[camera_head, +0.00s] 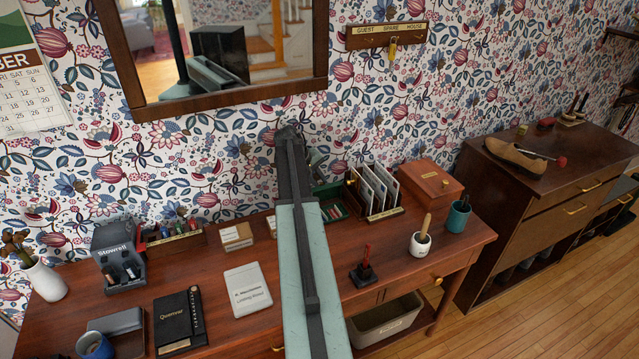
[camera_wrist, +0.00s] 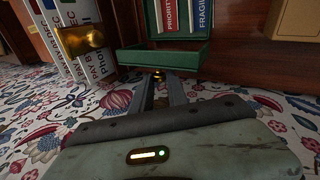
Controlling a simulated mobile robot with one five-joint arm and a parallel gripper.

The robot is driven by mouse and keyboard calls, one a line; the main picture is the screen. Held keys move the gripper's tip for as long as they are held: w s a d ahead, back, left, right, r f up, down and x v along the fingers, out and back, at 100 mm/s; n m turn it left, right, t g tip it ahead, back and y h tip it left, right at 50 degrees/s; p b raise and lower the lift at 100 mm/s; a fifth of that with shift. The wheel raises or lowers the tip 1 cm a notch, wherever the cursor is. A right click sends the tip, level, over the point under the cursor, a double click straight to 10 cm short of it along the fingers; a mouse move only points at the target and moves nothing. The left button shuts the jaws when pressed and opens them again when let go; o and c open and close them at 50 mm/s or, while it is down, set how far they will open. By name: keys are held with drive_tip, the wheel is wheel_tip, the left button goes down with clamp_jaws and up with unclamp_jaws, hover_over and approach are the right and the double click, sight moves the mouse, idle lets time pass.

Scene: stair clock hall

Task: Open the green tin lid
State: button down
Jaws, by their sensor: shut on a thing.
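The green tin (camera_wrist: 152,24) stands open in the wrist view, with red and white labelled pieces inside, some reading PRIORITY and FRAGILE. Its green lid (camera_wrist: 180,57) is swung away from the contents. A small brass knob (camera_wrist: 157,74) sits at the lid's edge. My gripper (camera_wrist: 159,88) is shut on this knob, its two fingers pointing at the lid. In the head view the green tin (camera_head: 336,212) is on the desk against the wall, partly hidden by my arm. My fingertips are hidden there.
The letter rack (camera_head: 378,190) with envelopes stands close right of the tin, with a wooden box (camera_head: 431,183) beyond it. A stamp (camera_head: 365,268), white pot (camera_head: 420,244) and teal cup (camera_head: 458,217) stand in front. The mirror (camera_head: 222,60) hangs above the desk.

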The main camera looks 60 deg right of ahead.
drive_tip(key=c, duration=1.3)
unclamp_jaws()
drive_tip(key=shift+w+d+f, duration=0.1)
drive_tip(key=shift+w+d, duration=0.05)
drive_tip(key=shift+w, duration=0.1)
drive_tip(key=p+v, duration=0.7)
drive_tip(key=v, duration=0.1)
drive_tip(key=shift+f, duration=0.1)
drive_tip(key=w+a+f+n+t+y, duration=0.1)
drive_tip(key=w+a, duration=0.3)
drive_tip(key=a, duration=1)
drive_tip(key=w+a+f+n+t+y, duration=0.1)
drive_tip(key=w+a, duration=0.3)
drive_tip(key=a, duration=1)
drive_tip(key=w+a+n+t+y, duration=0.15)
drive_tip(key=w+a, duration=0.25)
drive_tip(key=a, duration=1.1)
drive_tip(key=shift+n+g+y, duration=0.45)
drive_tip(key=shift+n+y, duration=0.3)
drive_tip(key=shift+n, duration=0.2)
drive_tip(key=s+a, duration=0.1)
drive_tip(key=a, duration=0.5)
drive_tip(key=s+a, duration=0.2)
drive_tip(key=a, duration=0.5)
drive_tip(key=s+a, duration=0.1)
drive_tip(key=a, duration=0.5)
drive_tip(key=shift+s+a+f, duration=0.3)
drive_tip(key=shift+a+f, duration=0.05)
drive_tip(key=shift+f, duration=0.05)
